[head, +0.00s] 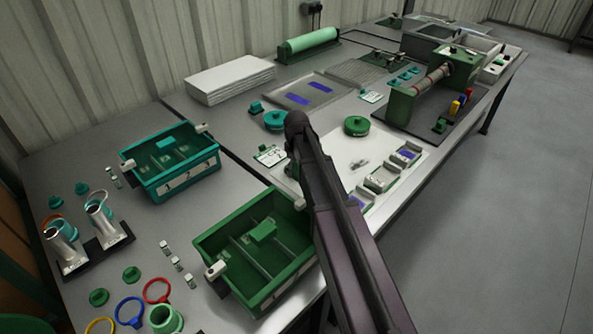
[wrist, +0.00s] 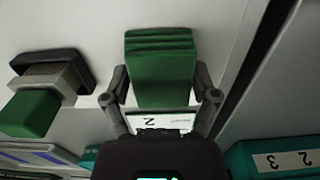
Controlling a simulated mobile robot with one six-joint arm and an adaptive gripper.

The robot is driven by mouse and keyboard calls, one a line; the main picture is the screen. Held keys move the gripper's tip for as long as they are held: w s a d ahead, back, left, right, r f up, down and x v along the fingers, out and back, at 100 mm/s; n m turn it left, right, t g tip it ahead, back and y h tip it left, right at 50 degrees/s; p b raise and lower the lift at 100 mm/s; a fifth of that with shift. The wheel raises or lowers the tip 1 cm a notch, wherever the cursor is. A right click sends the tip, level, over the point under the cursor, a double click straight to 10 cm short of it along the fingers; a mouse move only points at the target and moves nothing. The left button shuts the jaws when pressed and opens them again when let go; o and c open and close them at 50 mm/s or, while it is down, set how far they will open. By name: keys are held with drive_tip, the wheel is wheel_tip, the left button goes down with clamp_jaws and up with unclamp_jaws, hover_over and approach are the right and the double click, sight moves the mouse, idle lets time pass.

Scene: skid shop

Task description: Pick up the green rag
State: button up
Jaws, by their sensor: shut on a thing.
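The green rag (wrist: 160,62) is a folded, layered green pad in the wrist view. My gripper (wrist: 164,92) has a finger on each side of it and is shut on it. I cannot tell from this view whether the rag is off the table.
A label card marked 2 (wrist: 160,122) lies by the gripper. A green-ended block with a grey, black-rimmed part (wrist: 55,75) is at left. In the head view, a teal bin (head: 172,188) and a green bin (head: 285,285) stand near my arm; a round green tin (head: 357,126) is right.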

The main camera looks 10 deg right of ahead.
sight(296, 167)
drive_tip(key=shift+r, duration=0.1)
idle(0.3)
wheel_tip(296, 167, up, 10)
drive_tip(key=p, duration=1)
idle(0.6)
